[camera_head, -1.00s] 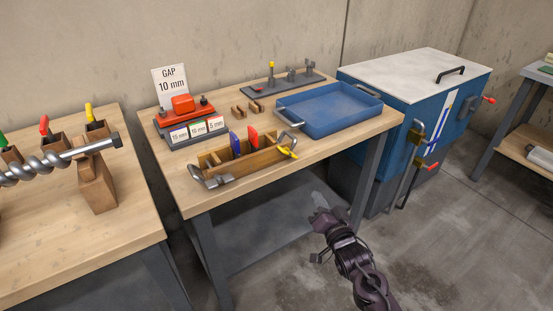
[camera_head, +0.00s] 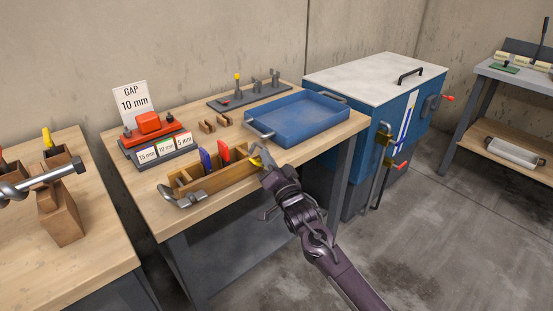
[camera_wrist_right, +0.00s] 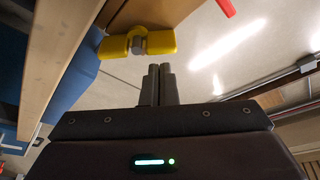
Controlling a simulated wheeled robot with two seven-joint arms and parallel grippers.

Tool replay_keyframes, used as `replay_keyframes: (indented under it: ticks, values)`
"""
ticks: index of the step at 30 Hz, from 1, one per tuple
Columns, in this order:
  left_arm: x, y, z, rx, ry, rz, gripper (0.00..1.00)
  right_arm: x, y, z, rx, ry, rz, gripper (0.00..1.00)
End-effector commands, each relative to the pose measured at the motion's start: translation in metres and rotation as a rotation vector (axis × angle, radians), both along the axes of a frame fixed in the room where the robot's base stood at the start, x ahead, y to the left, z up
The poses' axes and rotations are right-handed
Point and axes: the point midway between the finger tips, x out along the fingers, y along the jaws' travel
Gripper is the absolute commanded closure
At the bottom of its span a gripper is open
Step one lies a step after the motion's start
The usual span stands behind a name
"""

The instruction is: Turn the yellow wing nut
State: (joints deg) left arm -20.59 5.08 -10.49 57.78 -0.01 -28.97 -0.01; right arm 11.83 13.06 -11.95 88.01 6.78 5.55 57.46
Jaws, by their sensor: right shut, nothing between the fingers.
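The yellow wing nut (camera_head: 257,161) sits at the right end of the wooden box (camera_head: 222,180) on the middle table, partly hidden by my right gripper in the head view. In the right wrist view the wing nut (camera_wrist_right: 137,43) shows two yellow wings around a grey bolt end. My right gripper (camera_head: 266,168) is shut and empty. My left gripper is not in view.
A blue tray (camera_head: 297,120) stands right behind the box. A red clamp block with gap cards (camera_head: 165,155) stands behind its left end. Blue and red dividers (camera_head: 224,152) stand up from the box.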

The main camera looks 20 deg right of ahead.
Motion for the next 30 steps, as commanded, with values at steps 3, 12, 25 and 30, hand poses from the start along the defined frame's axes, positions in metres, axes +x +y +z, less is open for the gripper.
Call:
replay_keyframes:
  ticks: [3,12,25,30]
  values:
    - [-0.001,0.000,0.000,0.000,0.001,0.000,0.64,-0.002,0.006,-0.007,0.000,-0.005,-0.002,1.00]
    - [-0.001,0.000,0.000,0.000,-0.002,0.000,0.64,-0.004,0.011,-0.012,-0.001,-0.006,-0.002,1.00]
    - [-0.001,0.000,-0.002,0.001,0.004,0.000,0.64,-0.005,0.011,-0.013,-0.041,-0.019,-0.002,1.00]
    - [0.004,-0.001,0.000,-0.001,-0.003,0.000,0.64,-0.005,0.012,-0.013,-0.064,-0.027,-0.002,1.00]
